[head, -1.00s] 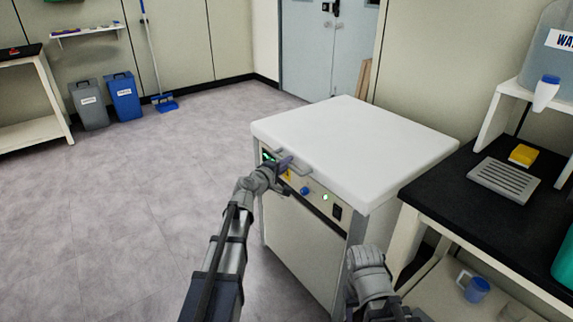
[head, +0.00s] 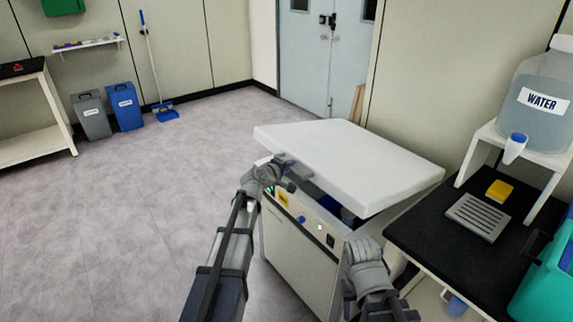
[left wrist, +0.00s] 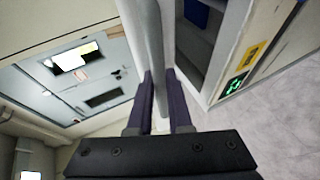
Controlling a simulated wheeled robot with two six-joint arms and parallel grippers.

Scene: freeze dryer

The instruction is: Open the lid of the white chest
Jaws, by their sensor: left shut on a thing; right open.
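The white chest (head: 291,247) stands in the middle of the head view, with a control panel along the top of its front. Its thick white lid (head: 350,160) is tilted up at the front, and a dark gap with something blue inside shows under it. My left gripper (head: 284,176) is at the lid's front edge. In the left wrist view its two fingers (left wrist: 158,105) are shut on the grey handle bar (left wrist: 150,50) of the lid. My right gripper (head: 366,255) is low in front of the chest's right corner, apart from the lid; its fingertips are hard to make out.
A black-topped bench (head: 455,245) with a grey drain tray (head: 479,217), a yellow sponge (head: 499,190) and a water container (head: 540,95) stands close on the right. Two bins (head: 125,106) stand at the far left wall. The floor on the left is clear.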

